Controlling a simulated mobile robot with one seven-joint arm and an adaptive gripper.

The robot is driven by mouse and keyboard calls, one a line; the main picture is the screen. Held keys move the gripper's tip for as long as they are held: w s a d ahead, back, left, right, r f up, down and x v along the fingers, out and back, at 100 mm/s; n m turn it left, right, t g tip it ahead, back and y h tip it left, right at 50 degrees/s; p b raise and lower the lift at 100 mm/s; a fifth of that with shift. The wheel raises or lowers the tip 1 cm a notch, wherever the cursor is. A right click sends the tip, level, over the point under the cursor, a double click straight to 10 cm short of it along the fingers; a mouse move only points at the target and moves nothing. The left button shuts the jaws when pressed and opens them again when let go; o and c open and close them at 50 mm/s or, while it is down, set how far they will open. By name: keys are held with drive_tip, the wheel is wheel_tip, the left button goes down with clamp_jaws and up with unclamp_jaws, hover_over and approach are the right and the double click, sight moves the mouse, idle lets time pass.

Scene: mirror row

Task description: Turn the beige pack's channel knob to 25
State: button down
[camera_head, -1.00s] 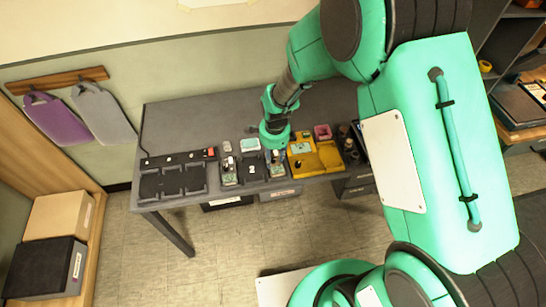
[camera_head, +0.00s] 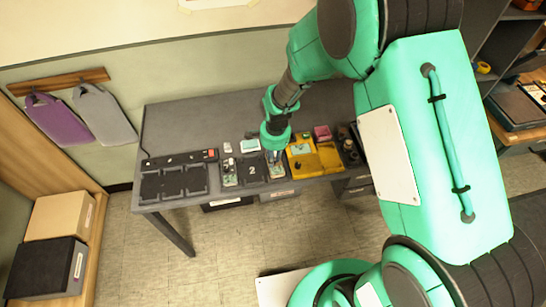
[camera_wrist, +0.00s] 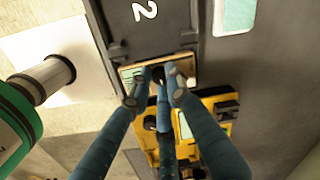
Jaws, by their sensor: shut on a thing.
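The beige pack (camera_head: 277,171) sits on the grey table, right of the plate marked 2 (camera_head: 252,170). In the wrist view its beige rim and green face show (camera_wrist: 128,72). My gripper (camera_head: 275,152) points down over this pack. In the wrist view my gripper's fingers (camera_wrist: 163,75) are closed together over the pack, on what looks like its dark knob, mostly hidden between the fingertips. The knob's scale and number cannot be read. A similar pack (camera_head: 229,173) stands left of the plate marked 2.
A yellow device (camera_head: 325,159) stands close on the right, also in the wrist view (camera_wrist: 220,104). Black trays (camera_head: 173,182) lie at the left. The table's back left is clear.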

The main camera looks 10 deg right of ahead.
drive_tip(key=n+p, duration=0.1)
drive_tip(key=n, duration=0.3)
drive_tip(key=shift+n, duration=0.3)
idle(0.4)
drive_tip(key=c, duration=1.6)
unclamp_jaws()
